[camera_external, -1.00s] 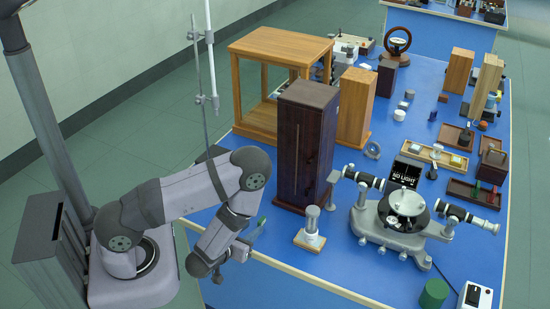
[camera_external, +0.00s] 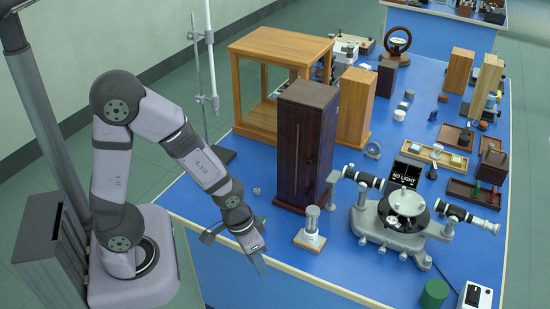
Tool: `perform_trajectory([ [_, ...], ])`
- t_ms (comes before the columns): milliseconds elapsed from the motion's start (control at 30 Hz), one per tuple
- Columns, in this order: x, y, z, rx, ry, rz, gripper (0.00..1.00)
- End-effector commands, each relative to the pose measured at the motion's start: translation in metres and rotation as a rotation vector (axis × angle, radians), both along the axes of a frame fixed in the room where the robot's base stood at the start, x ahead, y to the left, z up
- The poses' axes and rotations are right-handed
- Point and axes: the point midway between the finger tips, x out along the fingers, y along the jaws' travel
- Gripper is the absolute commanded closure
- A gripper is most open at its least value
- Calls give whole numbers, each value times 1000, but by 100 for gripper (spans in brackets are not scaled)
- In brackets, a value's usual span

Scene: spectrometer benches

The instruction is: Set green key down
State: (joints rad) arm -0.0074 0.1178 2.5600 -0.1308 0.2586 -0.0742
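My gripper (camera_external: 261,266) points down and slightly right at the near left edge of the blue bench (camera_external: 330,255). Its fingers are small in this view, and I cannot tell whether they are open or shut. A small grey metal piece (camera_external: 256,190) lies on the bench, behind the gripper and left of the dark wooden cabinet.
A glass cylinder on a wooden base (camera_external: 310,241) stands right of my gripper. The dark cabinet (camera_external: 303,150) and the spectrometer (camera_external: 405,215) stand beyond. A green cylinder (camera_external: 433,292) and a white switch box (camera_external: 474,296) sit at the near right.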

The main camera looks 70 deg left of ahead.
Motion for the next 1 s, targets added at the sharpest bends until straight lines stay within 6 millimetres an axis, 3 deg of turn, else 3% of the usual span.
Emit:
perform_trajectory([
  [33, -10, -1, 13, 5, 26, -44, 72],
  [200, -45, 1, 38, 33, 133, -153, 72],
  [400, -66, 5, 52, 51, 196, -203, 72],
  [1000, -68, 6, 53, 52, 204, -206, 72],
])
